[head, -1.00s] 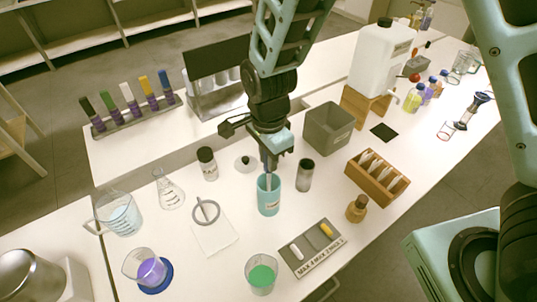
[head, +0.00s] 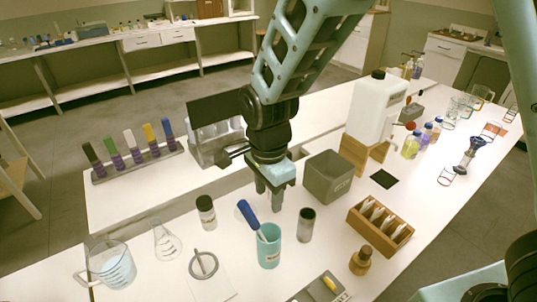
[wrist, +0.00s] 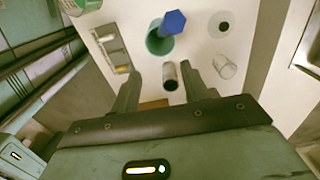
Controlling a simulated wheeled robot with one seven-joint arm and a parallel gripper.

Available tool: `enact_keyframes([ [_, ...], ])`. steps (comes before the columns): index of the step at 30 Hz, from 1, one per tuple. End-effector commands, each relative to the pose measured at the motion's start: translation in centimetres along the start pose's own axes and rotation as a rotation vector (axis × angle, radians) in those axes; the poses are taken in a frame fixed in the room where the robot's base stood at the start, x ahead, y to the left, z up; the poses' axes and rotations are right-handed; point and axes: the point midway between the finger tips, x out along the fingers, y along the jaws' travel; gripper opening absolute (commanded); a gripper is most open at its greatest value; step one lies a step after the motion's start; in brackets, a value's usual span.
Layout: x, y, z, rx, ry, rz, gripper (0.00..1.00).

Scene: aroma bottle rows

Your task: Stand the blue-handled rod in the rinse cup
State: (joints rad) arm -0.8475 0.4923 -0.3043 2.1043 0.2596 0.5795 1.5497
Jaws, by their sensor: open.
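The blue-handled rod (head: 249,214) stands in the teal cup (head: 269,253), with its lower end inside. It leans, and its blue handle sticks up past the rim toward the upper left. The cup is upright on the white table and bears a small label, too small to read. The wrist view shows the blue handle end (wrist: 174,21) over the cup (wrist: 158,42). My gripper (head: 269,202) is open and empty, above and behind the cup, apart from the rod. The rod's lower tip is hidden in the cup.
A dark-capped jar (head: 306,225) stands just right of the cup, and another (head: 206,212) to its left. A grey bin (head: 328,178) is behind on the right. A wooden slotted box (head: 380,228) and an amber bottle (head: 361,261) stand further right.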

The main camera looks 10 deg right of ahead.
Motion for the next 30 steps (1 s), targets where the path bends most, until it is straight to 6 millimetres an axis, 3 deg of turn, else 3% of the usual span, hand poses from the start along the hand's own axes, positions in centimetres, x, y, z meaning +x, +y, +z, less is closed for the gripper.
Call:
enact_keyframes([
  [9,-7.5,-0.1,0.1,-0.002,-0.002,-0.006,0.46],
  [15,-10.8,-0.1,0.0,-0.001,0.000,-0.002,0.46],
  [21,-12.1,0.0,0.0,-0.001,0.000,0.000,0.46],
  [30,-12.2,0.0,0.0,-0.001,0.001,0.001,0.46],
])
